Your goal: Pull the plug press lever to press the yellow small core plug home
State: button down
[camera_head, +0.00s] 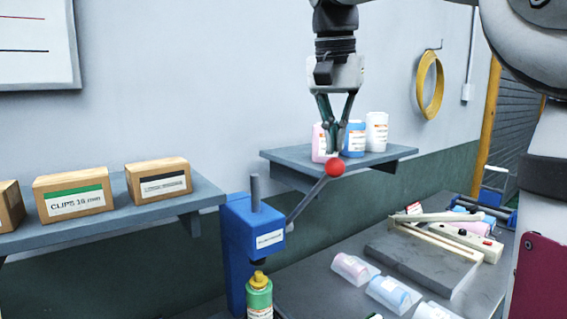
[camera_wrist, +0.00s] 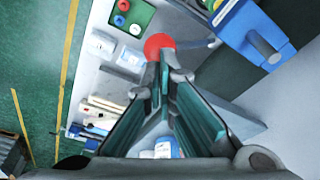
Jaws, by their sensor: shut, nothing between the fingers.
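The blue plug press (camera_head: 240,235) stands at the lower middle of the head view. Its grey lever (camera_head: 305,202) slants up to the right and ends in a red ball knob (camera_head: 335,168). Below the ram, a yellow plug (camera_head: 259,279) sits on top of a green core (camera_head: 259,298); the lower part is cut off by the frame. My gripper (camera_head: 336,152) points down, shut and empty, with its tips right at the top of the knob. In the wrist view, the knob (camera_wrist: 159,45) shows just beyond the fingertips (camera_wrist: 160,66); I cannot tell if they touch.
A wall shelf (camera_head: 282,158) with several bottles is behind my gripper. Another shelf (camera_head: 205,192) with cardboard boxes is at left. The bench (camera_head: 325,290) holds clear packs and a grey slab (camera_head: 425,258) at right. A green tray (camera_wrist: 146,14) with small caps shows in the wrist view.

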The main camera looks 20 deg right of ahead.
jog(key=shift+f, duration=0.7)
jog(key=shift+s+d+f+b, duration=0.2)
jog(key=shift+s+f+b, duration=0.15)
jog(key=shift+s+f, duration=0.8)
jog(key=shift+w, duration=0.1)
jog(key=shift+s+d+f, duration=0.15)
jog(key=shift+s+f, duration=0.4)
jog(key=shift+f, duration=0.15)
jog(key=shift+s+d+f, duration=0.1)
jog(key=shift+s+f, duration=0.45)
jog(key=shift+f, duration=0.15)
jog(key=shift+s+d+f+b, duration=0.1)
jog(key=shift+s+f+b, duration=0.3)
jog(key=shift+f, duration=0.35)
jog(key=shift+s+d+f+b, duration=0.15)
jog(key=shift+s+f, duration=0.3)
jog(key=shift+f, duration=0.3)
jog(key=shift+a, duration=0.1)
